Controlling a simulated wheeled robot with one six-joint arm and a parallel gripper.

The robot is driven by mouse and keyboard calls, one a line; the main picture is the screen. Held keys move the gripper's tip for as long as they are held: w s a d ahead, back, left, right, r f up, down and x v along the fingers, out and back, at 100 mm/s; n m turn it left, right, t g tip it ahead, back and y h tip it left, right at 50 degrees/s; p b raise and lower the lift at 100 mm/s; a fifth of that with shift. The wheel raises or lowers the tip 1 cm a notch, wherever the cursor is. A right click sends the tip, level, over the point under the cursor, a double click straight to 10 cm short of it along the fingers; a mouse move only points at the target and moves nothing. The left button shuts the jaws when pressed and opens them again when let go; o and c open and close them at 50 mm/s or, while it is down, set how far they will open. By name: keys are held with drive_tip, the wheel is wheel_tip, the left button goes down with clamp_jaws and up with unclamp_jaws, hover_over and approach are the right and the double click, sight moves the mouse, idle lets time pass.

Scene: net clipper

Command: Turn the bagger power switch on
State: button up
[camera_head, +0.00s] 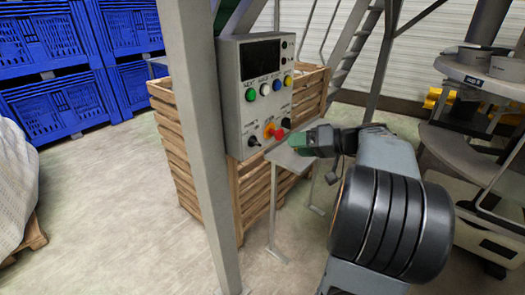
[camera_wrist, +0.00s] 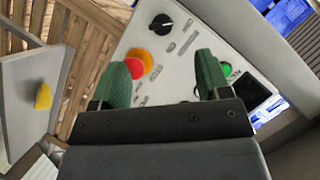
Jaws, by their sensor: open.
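A grey control box (camera_head: 238,125) shows in the head view, with a black rotary knob (camera_head: 253,142) at its lower left and another small dark switch (camera_head: 285,109) at the right. The labels are too small to tell which is the bagger power switch. A red button (camera_head: 279,133) sits beside an orange part low on the panel. My gripper (camera_head: 302,141), with green fingers, is just right of the box. In the wrist view my gripper (camera_wrist: 163,78) is open and empty, facing the panel. A black knob (camera_wrist: 161,24) lies beyond the fingertips; the red button (camera_wrist: 134,68) is near the left finger.
Green, white, blue and yellow buttons sit below the dark screen (camera_head: 260,59). A grey post (camera_head: 205,140) stands left of the box, a wooden crate (camera_head: 183,160) behind it. A small metal shelf (camera_head: 285,160) lies below my gripper. Blue bins (camera_head: 45,45) stand at the back left.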

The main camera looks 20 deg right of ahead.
sight(259, 144)
drive_tip(key=shift+t, duration=0.4)
drive_tip(key=x, duration=0.8)
drive_tip(key=p+x, duration=0.1)
drive_tip(key=x, duration=0.3)
drive_tip(key=shift+w+d+r, duration=0.1)
drive_tip(key=shift+w+d, duration=0.1)
drive_tip(key=shift+w, duration=0.4)
drive_tip(key=c, duration=0.9)
